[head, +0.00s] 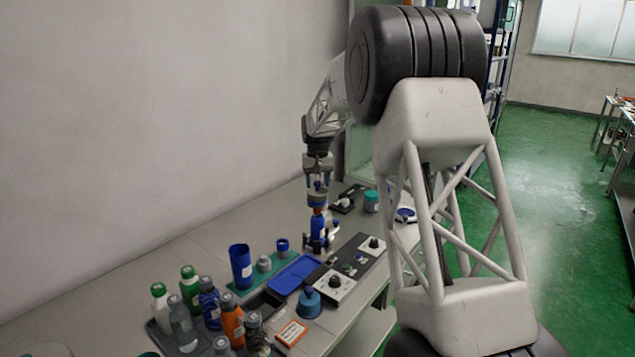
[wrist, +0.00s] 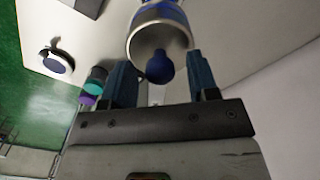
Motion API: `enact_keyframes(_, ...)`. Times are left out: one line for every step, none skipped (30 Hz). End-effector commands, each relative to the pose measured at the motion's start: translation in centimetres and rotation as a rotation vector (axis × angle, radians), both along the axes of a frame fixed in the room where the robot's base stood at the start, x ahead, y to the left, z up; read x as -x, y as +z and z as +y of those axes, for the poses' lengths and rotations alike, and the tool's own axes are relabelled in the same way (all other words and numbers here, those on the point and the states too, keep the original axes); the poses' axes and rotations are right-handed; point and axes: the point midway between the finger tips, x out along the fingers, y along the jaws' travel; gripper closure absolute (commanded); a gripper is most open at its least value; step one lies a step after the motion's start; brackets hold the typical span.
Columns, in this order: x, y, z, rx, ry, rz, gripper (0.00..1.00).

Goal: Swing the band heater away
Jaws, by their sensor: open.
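My gripper (wrist: 160,62) is open, with one dark blue finger on each side of a small dark blue rounded knob (wrist: 160,70). The knob shows in front of a silvery, ring-like end with a blue band (wrist: 158,22), which I take to be the band heater. I cannot tell whether either finger touches the knob. In the head view my gripper (head: 318,182) points down above a blue upright piece (head: 319,228) at the back of the bench. The heater's hinge or arm is not clear in either view.
A blue tray (head: 294,274) and a dark control panel (head: 352,262) lie in front. A blue cup (head: 240,266) and several bottles stand at the front left. A teal-lidded jar (head: 371,200) stands to the right of my gripper. The wall runs behind the bench.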

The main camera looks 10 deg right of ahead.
Motion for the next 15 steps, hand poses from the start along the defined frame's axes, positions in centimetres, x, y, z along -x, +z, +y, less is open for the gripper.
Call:
enact_keyframes(0.0, 0.0, 0.0, 0.0, 0.0, 0.0, 0.46)
enact_keyframes(0.0, -0.01, 0.0, 0.0, 0.0, 0.0, 0.46)
enact_keyframes(0.0, -0.01, 0.0, 0.0, 0.0, 0.0, 0.46)
enact_keyframes(0.0, -0.01, 0.0, 0.0, 0.0, 0.0, 0.46)
enact_keyframes(0.0, -0.01, 0.0, 0.0, 0.0, 0.0, 0.46)
enact_keyframes(0.0, -0.01, 0.0, 0.0, 0.0, 0.0, 0.52)
enact_keyframes(0.0, -0.01, 0.0, 0.0, 0.0, 0.0, 0.56)
enact_keyframes(0.01, -0.01, 0.0, 0.0, 0.0, 0.0, 0.61)
enact_keyframes(0.01, -0.01, 0.0, 0.0, 0.0, 0.0, 0.67)
enact_keyframes(0.01, -0.01, 0.0, 0.0, 0.0, 0.0, 0.72)
enact_keyframes(0.01, -0.01, 0.0, 0.0, 0.0, 0.0, 0.76)
enact_keyframes(0.01, -0.01, 0.0, 0.0, 0.0, 0.0, 0.82)
enact_keyframes(0.01, -0.01, 0.0, 0.0, 0.0, 0.0, 0.87)
enact_keyframes(0.01, -0.01, 0.0, 0.0, 0.0, 0.0, 0.92)
enact_keyframes(0.01, -0.01, 0.0, 0.0, 0.0, 0.001, 0.98)
